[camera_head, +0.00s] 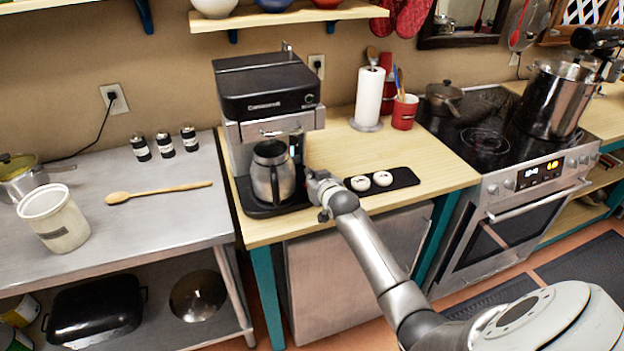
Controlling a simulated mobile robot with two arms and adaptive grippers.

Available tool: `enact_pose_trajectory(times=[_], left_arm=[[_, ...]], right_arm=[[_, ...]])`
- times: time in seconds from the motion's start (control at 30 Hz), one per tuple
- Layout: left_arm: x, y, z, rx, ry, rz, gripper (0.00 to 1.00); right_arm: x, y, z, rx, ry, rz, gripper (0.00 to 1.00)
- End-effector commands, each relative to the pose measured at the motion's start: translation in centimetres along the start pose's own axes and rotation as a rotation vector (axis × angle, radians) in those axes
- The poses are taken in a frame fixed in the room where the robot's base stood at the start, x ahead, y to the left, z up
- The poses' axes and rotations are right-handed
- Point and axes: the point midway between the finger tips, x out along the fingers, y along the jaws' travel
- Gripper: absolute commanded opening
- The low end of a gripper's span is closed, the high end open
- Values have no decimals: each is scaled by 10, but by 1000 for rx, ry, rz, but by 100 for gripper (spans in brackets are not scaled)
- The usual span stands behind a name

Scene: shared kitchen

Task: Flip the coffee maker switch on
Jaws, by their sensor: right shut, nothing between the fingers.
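The coffee maker (262,88), black on top with a silver body, stands at the left end of the wooden counter. A steel carafe (272,176) sits upright on its black base. My right gripper (316,183) is shut and empty, low at the coffee maker's front right, just right of the carafe. I cannot tell whether it touches the machine. A small pale bluish spot shows on the machine's right side, above the gripper. I cannot make out the switch clearly or tell its position. My left gripper is not in view.
A black tray (402,180) with two white cups (383,178) lies right of the gripper. A paper towel roll (369,96) and a red utensil holder (404,112) stand behind. The stove (484,142) is at right, a steel table (150,214) at left.

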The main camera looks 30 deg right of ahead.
Motion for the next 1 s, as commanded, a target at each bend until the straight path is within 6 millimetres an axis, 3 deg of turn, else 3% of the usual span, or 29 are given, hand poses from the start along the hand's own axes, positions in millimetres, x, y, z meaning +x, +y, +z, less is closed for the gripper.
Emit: enact_pose_trajectory(times=[0.2,0.5,0.8,1.0], left_arm=[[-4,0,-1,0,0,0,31],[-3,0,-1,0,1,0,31],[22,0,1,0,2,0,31],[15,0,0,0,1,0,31]], right_arm=[[2,0,11,0,0,0,0],[3,0,12,0,1,0,0],[7,0,26,1,77,0,0],[5,0,19,0,73,0,0]])
